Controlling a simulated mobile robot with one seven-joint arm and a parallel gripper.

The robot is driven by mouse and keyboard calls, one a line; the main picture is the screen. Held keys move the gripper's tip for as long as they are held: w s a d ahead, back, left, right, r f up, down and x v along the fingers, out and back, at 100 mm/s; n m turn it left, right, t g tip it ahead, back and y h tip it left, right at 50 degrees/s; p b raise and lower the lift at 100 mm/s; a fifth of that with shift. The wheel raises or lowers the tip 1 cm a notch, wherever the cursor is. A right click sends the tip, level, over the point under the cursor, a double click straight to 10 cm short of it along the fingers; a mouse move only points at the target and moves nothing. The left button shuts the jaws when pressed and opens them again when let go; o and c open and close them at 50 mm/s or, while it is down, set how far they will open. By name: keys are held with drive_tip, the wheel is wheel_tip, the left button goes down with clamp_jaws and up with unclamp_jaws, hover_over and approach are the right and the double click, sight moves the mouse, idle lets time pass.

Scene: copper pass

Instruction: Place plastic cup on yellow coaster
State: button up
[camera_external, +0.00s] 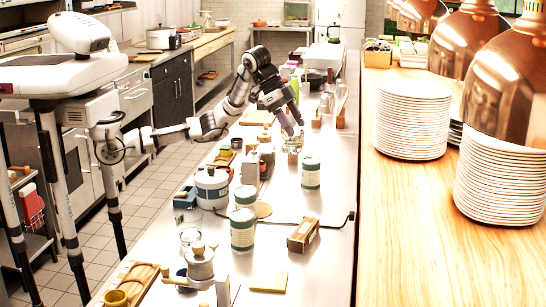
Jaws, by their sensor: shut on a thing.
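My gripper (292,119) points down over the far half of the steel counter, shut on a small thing. A pinkish-purple piece (286,125) shows at its fingers and may be the plastic cup; its outline is too small to be sure. A clear glass-like vessel (292,144) is just below the fingertips; I cannot tell whether they touch. A flat pale-yellow square (269,281) lies on the near counter and looks like the yellow coaster. It is well apart from my gripper, with nothing on it. A round tan disc (264,210) lies farther back.
Several labelled canisters (242,230), a white pot (212,188), a brown box (303,236) and a grinder-like thing (200,263) crowd the steel counter. Stacked plates (412,118) stand on the wooden counter (400,230) at right, under copper lamps. Bare steel lies right of the square.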

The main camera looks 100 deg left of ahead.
drive_tip(key=shift+d+r, duration=0.2)
drive_tip(key=shift+d, duration=0.1)
drive_tip(key=d+m+h+p, duration=0.2)
drive_tip(key=d+m+p, duration=0.1)
drive_tip(key=d, duration=3.2)
drive_tip(key=f+p, duration=0.1)
drive_tip(key=f, duration=0.8)
drive_tip(key=f+p, duration=0.1)
drive_tip(key=f, duration=0.8)
drive_tip(key=shift+d+f+p, duration=0.2)
drive_tip(key=shift+f+p, duration=0.1)
drive_tip(key=shift+f, duration=0.05)
drive_tip(key=shift+f, duration=0.1)
drive_tip(key=shift+f, duration=0.15)
drive_tip(key=o, duration=1.1)
drive_tip(key=shift+c, duration=0.2)
